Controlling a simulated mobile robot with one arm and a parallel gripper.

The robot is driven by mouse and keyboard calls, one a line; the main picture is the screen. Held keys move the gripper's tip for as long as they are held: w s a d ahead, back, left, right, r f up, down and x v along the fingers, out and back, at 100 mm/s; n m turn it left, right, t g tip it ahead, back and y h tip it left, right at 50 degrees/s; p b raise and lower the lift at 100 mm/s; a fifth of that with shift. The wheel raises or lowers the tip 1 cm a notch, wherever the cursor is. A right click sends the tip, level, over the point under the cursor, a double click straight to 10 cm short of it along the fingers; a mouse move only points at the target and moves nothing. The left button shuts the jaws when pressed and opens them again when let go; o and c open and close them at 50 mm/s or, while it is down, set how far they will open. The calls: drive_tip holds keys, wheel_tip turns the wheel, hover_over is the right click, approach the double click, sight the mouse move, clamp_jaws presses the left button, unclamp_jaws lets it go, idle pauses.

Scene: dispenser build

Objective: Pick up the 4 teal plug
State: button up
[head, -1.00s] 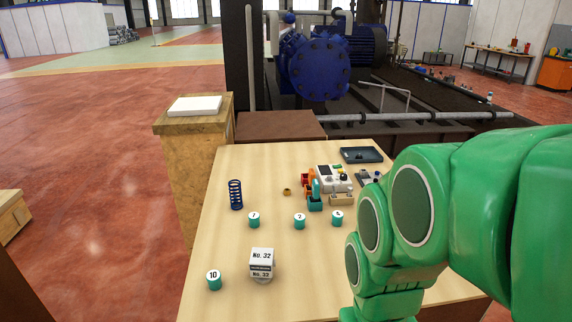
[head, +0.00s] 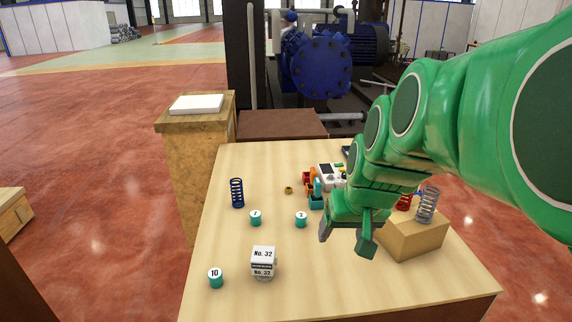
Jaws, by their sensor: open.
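Three teal plugs with white numbered tops stand on the wooden table (head: 330,285) in the head view. The front-left plug (head: 215,279) reads 10. The labels on the plug farther back at left (head: 255,218) and the one right of it (head: 301,220) are too small to read surely, and I see no clear 4. My green gripper (head: 345,240) is open, fingers pointing down, over the right middle of the table, right of these plugs. No plug shows between its fingers. The spot where another teal plug stood is hidden behind the gripper.
A white No. 32 box (head: 263,260) stands near the front. A blue spring (head: 237,193) stands at left, a small brass ring (head: 289,190) behind. A wooden block (head: 415,238) with a red and a grey spring stands right of my gripper. Orange and teal parts stand behind it.

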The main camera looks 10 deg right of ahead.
drive_tip(key=w+d+r+t, duration=0.35)
drive_tip(key=w+r, duration=0.25)
drive_tip(key=w, duration=0.4)
drive_tip(key=w+d+n+t+h, duration=0.3)
drive_tip(key=w+d+n, duration=0.3)
drive_tip(key=d+n, duration=0.3)
drive_tip(key=w+d+n+t+h, duration=0.3)
drive_tip(key=w+d+n, duration=0.3)
drive_tip(key=d+n, duration=0.35)
drive_tip(key=shift+s+a+f+n+g+y, duration=0.1)
drive_tip(key=shift+s+a+f+n+y, duration=0.2)
drive_tip(key=shift+a+f+n+y, duration=2.3)
drive_tip(key=shift+s+a+f+n+g+y, duration=0.15)
drive_tip(key=shift+s+a+f+n+y, duration=0.45)
drive_tip(key=shift+f+n, duration=3.8)
drive_tip(key=shift+s+a+f+n+g+y, duration=0.1)
drive_tip(key=shift+a+f+n+y, duration=1.75)
drive_tip(key=shift+f+n, duration=1.65)
drive_tip(key=shift+w+a+f+m+h, duration=0.15)
drive_tip(key=shift+w+a+f+m, duration=0.05)
drive_tip(key=shift+w+f+m, duration=0.2)
drive_tip(key=shift+w+a+f+m+h, duration=0.15)
drive_tip(key=shift+w+f+m, duration=0.1)
drive_tip(key=shift+f, duration=0.25)
drive_tip(key=shift+w+a+f, duration=0.2)
drive_tip(key=shift+w+a, duration=0.1)
drive_tip(key=shift+w, duration=0.2)
